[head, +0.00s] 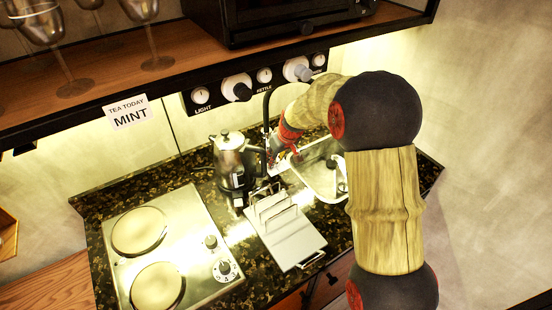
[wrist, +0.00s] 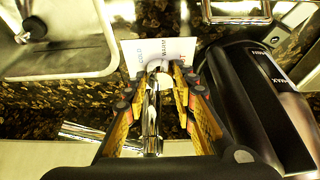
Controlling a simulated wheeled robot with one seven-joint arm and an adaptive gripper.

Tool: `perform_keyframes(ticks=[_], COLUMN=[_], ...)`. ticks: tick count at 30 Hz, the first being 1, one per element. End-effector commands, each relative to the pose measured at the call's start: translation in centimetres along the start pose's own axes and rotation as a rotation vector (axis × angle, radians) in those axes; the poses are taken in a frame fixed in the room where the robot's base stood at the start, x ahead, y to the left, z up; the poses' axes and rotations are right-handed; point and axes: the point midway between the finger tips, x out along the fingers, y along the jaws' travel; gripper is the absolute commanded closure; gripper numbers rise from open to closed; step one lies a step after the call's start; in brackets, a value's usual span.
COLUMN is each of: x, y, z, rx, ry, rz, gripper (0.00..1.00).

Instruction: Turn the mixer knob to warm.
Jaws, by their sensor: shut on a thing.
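My gripper (wrist: 157,85) is shut on the knob, with one yellow-and-black finger on each side. A shiny chrome bar (wrist: 152,125) runs below the knob between the fingers. Which way the knob points cannot be told. In the head view my gripper (head: 278,146) is beside the sink, and its fingers and the arm hide the knob.
The steel kettle (head: 230,150) stands close left of my gripper; its black handle (wrist: 260,105) is close on the right in the wrist view. The sink (head: 322,180), a white rack (head: 285,235) and a hob (head: 175,250) share the counter. A shelf overhangs with a knob panel (head: 212,97).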

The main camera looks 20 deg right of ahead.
Motion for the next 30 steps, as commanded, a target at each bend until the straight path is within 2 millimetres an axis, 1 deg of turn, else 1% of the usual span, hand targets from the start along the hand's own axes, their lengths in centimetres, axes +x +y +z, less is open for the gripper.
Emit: perform_keyframes(ticks=[5, 12, 18, 29, 30], x=[-0.20, -0.38, -0.19, 0.02, 0.02], y=[-0.06, -0.15, -0.13, -0.11, -0.11], z=[-0.04, -0.10, -0.10, -0.05, -0.05], rx=[0.035, 0.164, 0.230, 0.243, 0.243], ry=[-0.003, -0.005, -0.001, 0.001, 0.001], rz=[0.016, 0.070, 0.096, 0.101, 0.101], gripper=[0.99, 0.99, 0.99, 0.99, 0.73])
